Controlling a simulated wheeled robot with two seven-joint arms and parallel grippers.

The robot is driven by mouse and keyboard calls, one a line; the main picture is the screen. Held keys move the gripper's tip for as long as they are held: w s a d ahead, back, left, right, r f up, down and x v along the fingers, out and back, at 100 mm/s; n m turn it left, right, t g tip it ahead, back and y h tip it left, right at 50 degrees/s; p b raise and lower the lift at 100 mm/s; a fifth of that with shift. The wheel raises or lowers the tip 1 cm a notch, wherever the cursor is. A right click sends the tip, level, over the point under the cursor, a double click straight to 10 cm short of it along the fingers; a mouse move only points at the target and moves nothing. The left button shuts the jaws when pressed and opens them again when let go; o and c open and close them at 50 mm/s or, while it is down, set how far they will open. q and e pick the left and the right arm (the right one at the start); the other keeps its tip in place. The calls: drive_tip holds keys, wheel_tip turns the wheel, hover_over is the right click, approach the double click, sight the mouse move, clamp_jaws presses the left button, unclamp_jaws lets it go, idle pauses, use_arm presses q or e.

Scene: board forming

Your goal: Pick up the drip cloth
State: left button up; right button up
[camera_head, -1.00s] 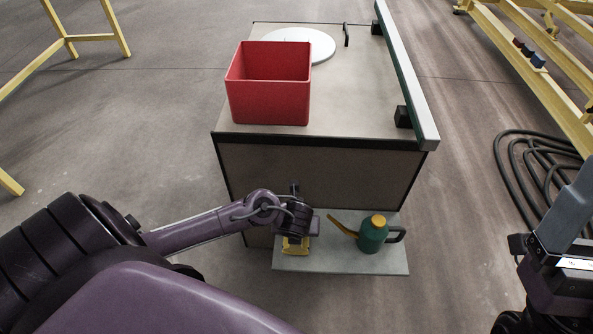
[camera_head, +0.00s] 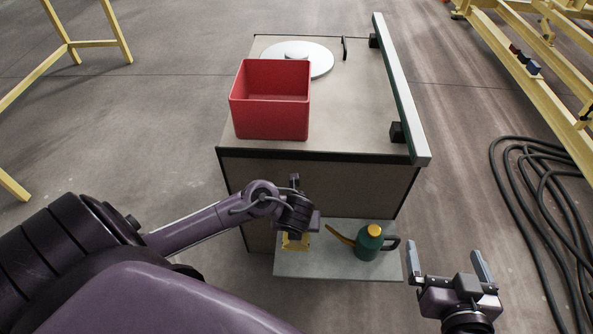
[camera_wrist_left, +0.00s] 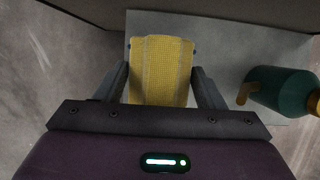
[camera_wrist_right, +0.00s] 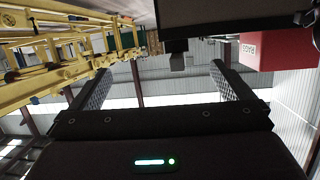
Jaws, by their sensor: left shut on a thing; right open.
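The drip cloth is a yellow woven cloth (camera_wrist_left: 161,70), seen between the fingers in the left wrist view. In the head view a little of the yellow cloth (camera_head: 294,241) shows under my left gripper (camera_head: 297,232), at the left part of a low grey shelf (camera_head: 335,266). My left gripper is shut on the cloth; its fingertips (camera_wrist_left: 160,85) lie along both sides of it. I cannot tell whether the cloth is clear of the shelf. My right gripper (camera_head: 449,262) is open and empty, to the right of the shelf.
A green oil can (camera_head: 368,246) with a yellow spout stands on the shelf, right of the cloth. Above is a cabinet top with a red bin (camera_head: 270,108), a white disc (camera_head: 318,60) and a long rail (camera_head: 402,90). A coiled black hose (camera_head: 540,185) lies on the floor at right.

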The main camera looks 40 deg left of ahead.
use_arm(q)
wheel_tip(320, 180, up, 3)
drive_tip(key=shift+r+p, duration=0.1)
drive_tip(key=shift+p, duration=0.9)
use_arm(e)
drive_tip(key=s+d+f+g+h, duration=0.25)
drive_tip(key=s+f+g, duration=0.55)
drive_tip(key=f, duration=0.4)
use_arm(q)
wheel_tip(320, 180, up, 8)
drive_tip(key=p, duration=0.6)
drive_tip(key=shift+r, duration=0.2)
use_arm(e)
drive_tip(key=s+d+r+m+g+h, duration=0.1)
drive_tip(key=s+d+g+h, duration=0.2)
drive_tip(key=d, duration=0.4)
drive_tip(key=shift+s+d+r+g, duration=0.3)
drive_tip(key=shift+s+g, duration=0.3)
drive_tip(key=shift+s, duration=0.6)
